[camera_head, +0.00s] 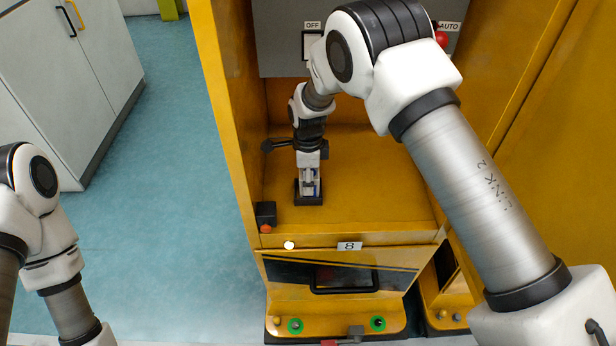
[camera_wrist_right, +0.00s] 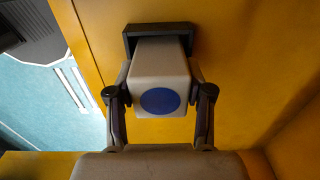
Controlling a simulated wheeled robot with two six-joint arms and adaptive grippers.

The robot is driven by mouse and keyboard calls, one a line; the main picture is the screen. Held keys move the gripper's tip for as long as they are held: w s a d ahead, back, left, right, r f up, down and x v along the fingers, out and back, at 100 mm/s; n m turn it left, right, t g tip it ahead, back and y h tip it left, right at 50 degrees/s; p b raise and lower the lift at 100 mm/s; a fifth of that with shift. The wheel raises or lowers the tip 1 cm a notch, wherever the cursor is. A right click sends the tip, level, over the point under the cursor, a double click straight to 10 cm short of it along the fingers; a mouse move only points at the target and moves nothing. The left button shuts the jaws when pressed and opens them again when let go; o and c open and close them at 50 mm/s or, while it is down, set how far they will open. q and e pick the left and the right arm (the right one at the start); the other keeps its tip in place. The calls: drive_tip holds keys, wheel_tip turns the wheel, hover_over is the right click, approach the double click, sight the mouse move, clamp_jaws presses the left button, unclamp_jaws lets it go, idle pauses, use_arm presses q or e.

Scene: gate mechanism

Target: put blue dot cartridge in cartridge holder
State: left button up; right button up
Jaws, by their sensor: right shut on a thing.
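The blue dot cartridge (camera_wrist_right: 168,62) is a pale block with a round blue dot on the end facing the right wrist camera. My right gripper (camera_wrist_right: 161,103) is shut on it, one finger on each side. The cartridge holder (camera_wrist_right: 130,38) is a dark rectangular frame at the cartridge's far end. That end is hidden, and I cannot tell how deep it sits in the holder. In the head view the right gripper (camera_head: 310,182) points down over the black holder (camera_head: 308,201) on the yellow shelf. My left gripper is out of view.
The yellow cabinet (camera_head: 222,120) has side walls close around my right arm. A small black box with an orange button (camera_head: 266,216) sits at the shelf's front left. A panel with an OFF label (camera_head: 285,40) is behind. The shelf right of the holder is clear.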

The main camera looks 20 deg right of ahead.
drive_tip(key=o, duration=1.2)
drive_tip(key=shift+f, duration=0.1)
drive_tip(key=shift+o, duration=0.2)
wheel_tip(320, 180, up, 12)
drive_tip(key=shift+r, duration=0.2)
